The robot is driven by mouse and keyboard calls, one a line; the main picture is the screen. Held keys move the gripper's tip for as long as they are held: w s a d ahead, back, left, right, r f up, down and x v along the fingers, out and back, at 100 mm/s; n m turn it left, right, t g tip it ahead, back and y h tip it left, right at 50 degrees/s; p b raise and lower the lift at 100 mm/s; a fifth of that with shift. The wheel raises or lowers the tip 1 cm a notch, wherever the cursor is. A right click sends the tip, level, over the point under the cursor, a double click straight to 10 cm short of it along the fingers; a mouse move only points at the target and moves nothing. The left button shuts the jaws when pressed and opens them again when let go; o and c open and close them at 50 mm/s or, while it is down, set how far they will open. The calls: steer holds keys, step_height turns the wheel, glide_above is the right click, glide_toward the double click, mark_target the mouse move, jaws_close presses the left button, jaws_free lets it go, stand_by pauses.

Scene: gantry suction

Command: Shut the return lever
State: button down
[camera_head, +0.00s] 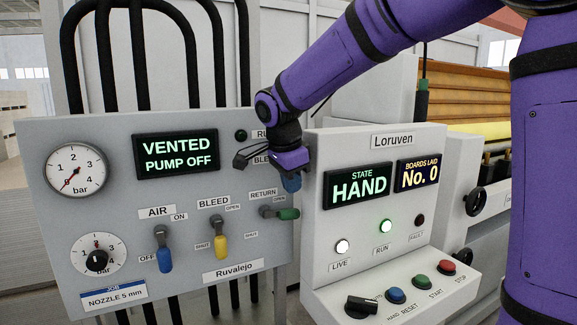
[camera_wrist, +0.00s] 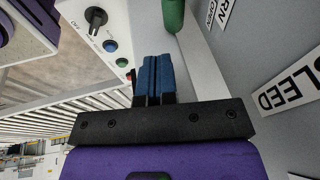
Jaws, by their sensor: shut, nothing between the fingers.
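The return lever (camera_head: 288,214) has a green handle that points sideways to the right from its pivot on the grey panel (camera_head: 100,215). Its RETURN and OPEN labels are above it and its SHUT label is below left. My gripper (camera_head: 291,184) is just above the green handle, with its blue fingers pointing down. The fingers are shut with nothing between them. In the wrist view the gripper (camera_wrist: 154,78) shows its fingers together, and the green handle (camera_wrist: 173,15) lies beyond their tips, seemingly apart from them.
The yellow bleed lever (camera_head: 221,245) and blue air lever (camera_head: 165,258) hang down to the left. The Loruven console (camera_head: 312,240) stands close on the right, with a knob and several buttons on its sloped front. The panel's display reads VENTED, PUMP OFF.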

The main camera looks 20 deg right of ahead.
steer(key=shift+w+a+f, duration=0.1)
steer(key=shift+w+f, duration=0.25)
steer(key=shift+f, duration=0.55)
steer(key=shift+w+f, duration=0.35)
steer(key=shift+f, duration=0.55)
steer(key=shift+w+a+f, duration=0.1)
steer(key=shift+w+f, duration=0.25)
steer(key=shift+f, duration=0.55)
steer(key=shift+d, duration=0.1)
steer(key=shift+d+f, duration=0.2)
steer(key=shift+f, duration=0.1)
step_height(320, 180, up, 10)
glide_above(291, 212)
steer(key=s+a, duration=0.3)
steer(key=shift+w+r, duration=0.2)
steer(key=shift+w, duration=0.05)
